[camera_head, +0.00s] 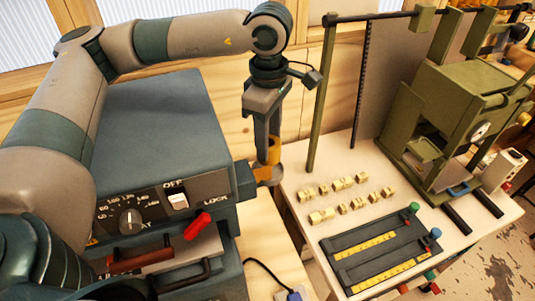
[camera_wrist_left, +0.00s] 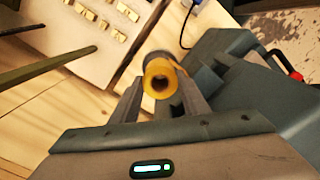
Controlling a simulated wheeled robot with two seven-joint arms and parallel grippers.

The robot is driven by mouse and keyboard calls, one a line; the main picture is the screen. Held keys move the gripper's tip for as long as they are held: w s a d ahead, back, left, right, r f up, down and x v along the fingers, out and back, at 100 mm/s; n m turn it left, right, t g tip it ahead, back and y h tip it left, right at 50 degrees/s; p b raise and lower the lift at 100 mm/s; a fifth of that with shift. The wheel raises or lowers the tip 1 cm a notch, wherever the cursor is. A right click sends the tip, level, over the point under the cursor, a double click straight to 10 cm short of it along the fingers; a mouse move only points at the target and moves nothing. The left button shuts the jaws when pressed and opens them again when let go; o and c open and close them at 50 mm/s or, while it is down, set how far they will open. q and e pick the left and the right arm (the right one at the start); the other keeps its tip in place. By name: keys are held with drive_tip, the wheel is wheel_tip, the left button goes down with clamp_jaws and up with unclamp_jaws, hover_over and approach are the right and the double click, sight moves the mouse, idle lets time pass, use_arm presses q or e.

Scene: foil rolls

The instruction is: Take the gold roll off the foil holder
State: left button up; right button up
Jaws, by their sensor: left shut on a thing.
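The gold roll (camera_head: 269,156) is beside the right side of the blue-grey machine (camera_head: 150,125) in the head view. In the left wrist view the gold roll (camera_wrist_left: 160,72) shows end-on, with a dark hole in its middle. My left gripper (camera_head: 268,145) points down from above and is shut on the roll, one finger on each side. The wrist view shows both fingers (camera_wrist_left: 162,100) against it. A dark bracket (camera_head: 245,180) on the machine's side is close to the roll. I cannot tell whether the roll still sits on its holder. My right gripper is not in view.
A white table (camera_head: 295,215) to the right carries several small brass pieces (camera_head: 343,183), a dark tray with yellow scales (camera_head: 375,250) and a green press (camera_head: 440,120). A thin green post (camera_head: 322,95) stands just right of my left gripper.

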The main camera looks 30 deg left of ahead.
use_arm(q)
drive_tip(key=s+d+r+b, duration=0.2)
drive_tip(key=d+r+b, duration=0.2)
drive_tip(key=d, duration=0.7)
drive_tip(key=shift+s+d+r+b, duration=0.15)
drive_tip(key=shift+s+r+b, duration=0.2)
drive_tip(key=shift+r, duration=0.95)
drive_tip(key=shift+f, duration=0.1)
